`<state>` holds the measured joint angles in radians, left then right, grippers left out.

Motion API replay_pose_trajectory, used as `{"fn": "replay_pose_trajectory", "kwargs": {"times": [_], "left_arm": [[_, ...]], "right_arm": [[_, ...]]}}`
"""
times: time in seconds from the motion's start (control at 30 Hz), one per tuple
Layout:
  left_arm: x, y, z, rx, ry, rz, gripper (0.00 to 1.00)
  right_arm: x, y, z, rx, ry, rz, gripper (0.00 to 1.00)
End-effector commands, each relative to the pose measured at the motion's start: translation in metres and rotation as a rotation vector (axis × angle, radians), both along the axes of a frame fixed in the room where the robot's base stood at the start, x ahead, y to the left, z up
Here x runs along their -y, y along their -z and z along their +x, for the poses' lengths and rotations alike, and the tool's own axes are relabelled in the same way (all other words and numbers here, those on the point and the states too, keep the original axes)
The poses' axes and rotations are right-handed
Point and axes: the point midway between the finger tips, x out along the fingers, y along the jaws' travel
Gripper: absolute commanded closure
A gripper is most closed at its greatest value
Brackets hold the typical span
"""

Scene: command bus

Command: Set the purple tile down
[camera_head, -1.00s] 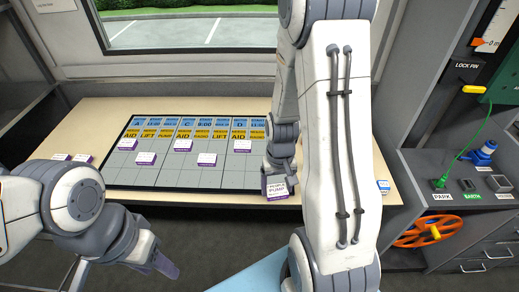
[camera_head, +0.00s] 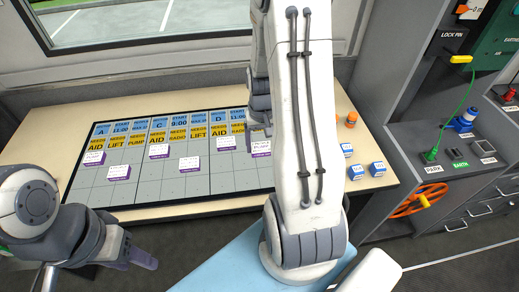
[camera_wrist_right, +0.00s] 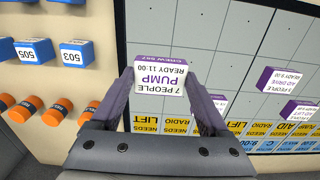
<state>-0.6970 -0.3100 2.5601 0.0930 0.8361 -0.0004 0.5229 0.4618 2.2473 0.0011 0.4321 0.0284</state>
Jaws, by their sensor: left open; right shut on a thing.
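A white-topped tile with purple sides (camera_wrist_right: 160,74), marked "7 PEOPLE, PUMP, READY 11:00", is between the two fingers of my right gripper (camera_wrist_right: 163,82), which is shut on it. The tile also shows in the head view (camera_head: 261,147), at the right part of the grey gridded board (camera_head: 140,190). Whether it touches the board I cannot tell. The right arm hides part of the board there. My left gripper (camera_head: 143,258) is open and empty in front of the table, at lower left.
Several other purple tiles lie on the board, one at its left (camera_head: 118,172) and one near its middle (camera_head: 190,163). Blue numbered blocks (camera_head: 377,169) and orange cylinders (camera_wrist_right: 33,102) stand on the table right of the board. A grey console (camera_head: 465,150) is further right.

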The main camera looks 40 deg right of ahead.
Motion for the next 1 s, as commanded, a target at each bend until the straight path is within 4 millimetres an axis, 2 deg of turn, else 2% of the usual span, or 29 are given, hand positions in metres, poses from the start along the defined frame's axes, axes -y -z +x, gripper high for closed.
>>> {"fn": "replay_pose_trajectory", "kwargs": {"times": [0.13,0.47,0.9,0.93,0.97,1.0], "left_arm": [[0.0,-0.002,0.0,0.0,0.0,0.0,0.5],[0.0,-0.005,0.0,0.0,0.0,0.0,0.5],[0.0,-0.001,0.0,0.0,0.0,0.0,0.5],[0.0,-0.003,0.0,0.0,0.0,0.0,0.5],[0.0,-0.003,0.0,0.0,0.0,0.0,0.5],[0.0,-0.003,0.0,0.0,0.0,0.0,0.5]], "right_arm": [[0.005,0.008,0.013,0.0,-0.001,0.0,0.77],[0.004,0.046,0.014,-0.003,-0.002,0.002,0.77],[0.004,0.054,0.014,0.001,-0.002,-0.001,0.77],[0.004,0.052,0.014,0.001,-0.002,-0.001,0.09],[0.005,0.052,0.014,0.001,-0.002,-0.001,0.0],[0.004,0.052,0.014,0.001,-0.002,-0.001,0.0]]}}
